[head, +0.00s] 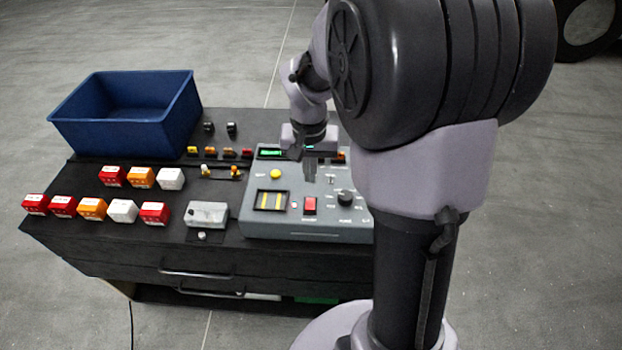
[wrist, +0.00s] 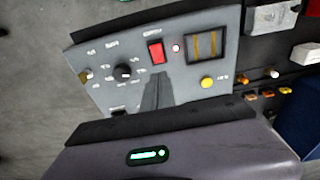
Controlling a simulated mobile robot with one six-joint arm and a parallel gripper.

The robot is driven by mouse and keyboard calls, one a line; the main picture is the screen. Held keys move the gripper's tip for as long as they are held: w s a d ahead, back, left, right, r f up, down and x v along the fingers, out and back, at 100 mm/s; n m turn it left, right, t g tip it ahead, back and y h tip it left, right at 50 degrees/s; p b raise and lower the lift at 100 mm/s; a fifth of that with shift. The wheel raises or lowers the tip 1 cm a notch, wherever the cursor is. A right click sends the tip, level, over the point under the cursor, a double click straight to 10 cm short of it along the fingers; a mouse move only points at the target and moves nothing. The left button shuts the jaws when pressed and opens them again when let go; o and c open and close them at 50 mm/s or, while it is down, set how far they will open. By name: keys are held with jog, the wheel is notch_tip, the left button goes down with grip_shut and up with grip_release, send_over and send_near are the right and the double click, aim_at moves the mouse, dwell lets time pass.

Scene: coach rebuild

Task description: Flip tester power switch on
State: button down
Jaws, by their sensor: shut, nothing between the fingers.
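The grey tester (head: 258,225) sits on the dark bench top, with a lit green display (head: 270,153) at its back left. A black knob (head: 345,197) and a small toggle (wrist: 87,75) are on the panel too. The labels are too blurred to read, and I cannot tell the switch positions. My gripper (head: 310,170) is shut and empty, over the panel behind the red switch. In the wrist view its fingertips (wrist: 157,84) appear just below that switch.
A yellow button (head: 275,174) and a slotted window (head: 270,200) are on the panel's left. Left of the tester are a grey box (head: 206,214), several red, orange and white blocks (head: 141,177), and a blue bin (head: 125,135). My arm hides the tester's right side.

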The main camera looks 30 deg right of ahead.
notch_tip(320, 180, up, 7)
jog(key=p, duration=0.2)
jog(key=shift+w+d, duration=0.2)
jog(key=shift+w, duration=0.25)
jog(key=s+a+r+n+t+y+b, duration=0.2)
jog(key=s+a+t+b, duration=0.2)
jog(key=s+a, duration=1.2)
jog(key=shift+s+a+r+t+y+b, duration=0.35)
jog(key=shift+s+b, duration=0.2)
jog(key=shift+s, duration=0.3)
jog(key=shift+d, duration=0.1)
